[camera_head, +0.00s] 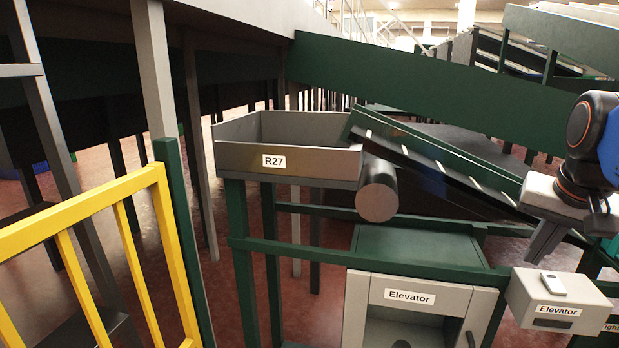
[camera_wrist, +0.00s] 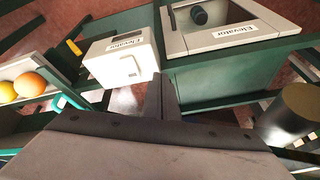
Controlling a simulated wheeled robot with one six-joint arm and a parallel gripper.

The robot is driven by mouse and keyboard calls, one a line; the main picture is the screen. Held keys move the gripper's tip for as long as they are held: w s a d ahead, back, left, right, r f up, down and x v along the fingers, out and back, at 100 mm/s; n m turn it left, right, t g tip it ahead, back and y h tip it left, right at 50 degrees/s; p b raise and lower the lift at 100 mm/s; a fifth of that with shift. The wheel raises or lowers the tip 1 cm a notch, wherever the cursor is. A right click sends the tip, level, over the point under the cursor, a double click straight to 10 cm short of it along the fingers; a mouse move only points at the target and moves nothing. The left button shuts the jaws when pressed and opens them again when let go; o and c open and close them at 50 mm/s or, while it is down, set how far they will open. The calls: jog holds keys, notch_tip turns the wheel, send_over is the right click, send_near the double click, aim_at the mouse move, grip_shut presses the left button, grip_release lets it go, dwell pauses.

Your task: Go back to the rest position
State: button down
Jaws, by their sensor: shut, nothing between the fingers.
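My gripper (camera_head: 541,246) hangs at the right of the head view, pointing down, below the dark wrist joint of my arm. It is shut and empty. It also shows in the wrist view (camera_wrist: 163,90), where its closed fingers point up the picture toward the elevator boxes. In the head view it is above and beside the small grey elevator control box (camera_head: 558,300), apart from it as far as I can tell. The rest position itself has no visible mark.
A grey tray labelled R27 (camera_head: 225,158) stands at the centre on green legs. A grey elevator housing (camera_head: 357,312) sits below it. A yellow railing (camera_head: 165,215) is at the left. An orange (camera_wrist: 30,84) and another fruit (camera_wrist: 6,92) lie at the wrist view's left.

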jog(key=s+a+f+n+y, duration=0.1)
jog(key=a+f+n, duration=0.3)
jog(key=f, duration=0.5)
jog(key=s+a+f+n, duration=0.3)
jog(key=a+f, duration=0.5)
jog(key=a, duration=0.1)
jog(key=shift+s+a+f+n+t+y, duration=0.2)
jog(key=shift+s+f+n+t+y, duration=0.1)
jog(key=shift+s+f+n+y, duration=0.1)
